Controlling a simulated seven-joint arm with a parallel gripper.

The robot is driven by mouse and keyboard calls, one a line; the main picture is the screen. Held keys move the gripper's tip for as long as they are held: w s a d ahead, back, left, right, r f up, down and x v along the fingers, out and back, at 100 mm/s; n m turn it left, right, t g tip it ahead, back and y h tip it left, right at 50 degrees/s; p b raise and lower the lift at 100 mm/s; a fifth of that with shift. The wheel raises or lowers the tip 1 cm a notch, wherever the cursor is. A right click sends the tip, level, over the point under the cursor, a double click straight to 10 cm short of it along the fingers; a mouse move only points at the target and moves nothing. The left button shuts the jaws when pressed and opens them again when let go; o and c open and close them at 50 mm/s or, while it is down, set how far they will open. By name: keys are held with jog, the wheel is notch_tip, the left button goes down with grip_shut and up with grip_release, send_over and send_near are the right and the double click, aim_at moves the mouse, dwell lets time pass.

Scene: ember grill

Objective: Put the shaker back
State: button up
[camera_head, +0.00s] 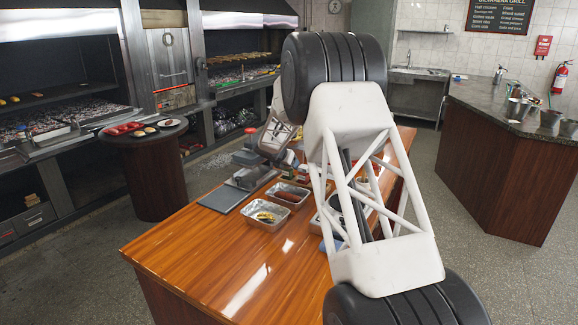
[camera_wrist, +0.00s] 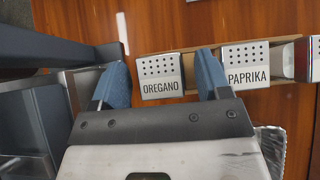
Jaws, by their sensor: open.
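In the wrist view, a white-labelled OREGANO shaker (camera_wrist: 160,72) with a holed top is between and just beyond my gripper's blue fingertips (camera_wrist: 163,62). My gripper is open, with a finger at each side of this shaker; I cannot tell whether either touches it. A PAPRIKA shaker (camera_wrist: 246,62) is just right of the right finger. Both shakers are at a brown holder (camera_wrist: 189,68), seen only in part. The task does not name which shaker is meant. In the head view, my arm hides the shakers and the fingertips.
Metal trays with food (camera_head: 265,215) and a grey board (camera_head: 228,197) lie on the wooden counter (camera_head: 190,260). The counter's near left part is clear. A red-and-white item (camera_wrist: 301,60) is right of PAPRIKA. A round table (camera_head: 150,165) with plates stands left, by the grills.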

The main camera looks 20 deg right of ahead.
jog(key=shift+v, duration=2.8)
jog(key=shift+s+f, duration=0.1)
jog(key=s+a+r+m+g+y, duration=0.1)
jog(key=s+r+m, duration=0.4)
jog(key=s, duration=0.7)
jog(key=s+a+r+m+g, duration=0.1)
jog(key=s+r+m, duration=0.3)
jog(key=s, duration=0.7)
jog(key=s+a+r+m+y, duration=0.1)
jog(key=s+r+m, duration=0.4)
jog(key=s, duration=0.7)
jog(key=s+a+f+m+g+y, duration=0.1)
jog(key=s+m, duration=0.5)
jog(key=s, duration=1.2)
jog(key=s+a+f+m+y, duration=0.3)
jog(key=s+m, duration=0.4)
jog(key=s, duration=1)
jog(key=shift+s+a+f+g, duration=0.4)
jog(key=shift+a+f, duration=0.1)
jog(key=shift+a, duration=0.4)
jog(key=shift+o, duration=0.4)
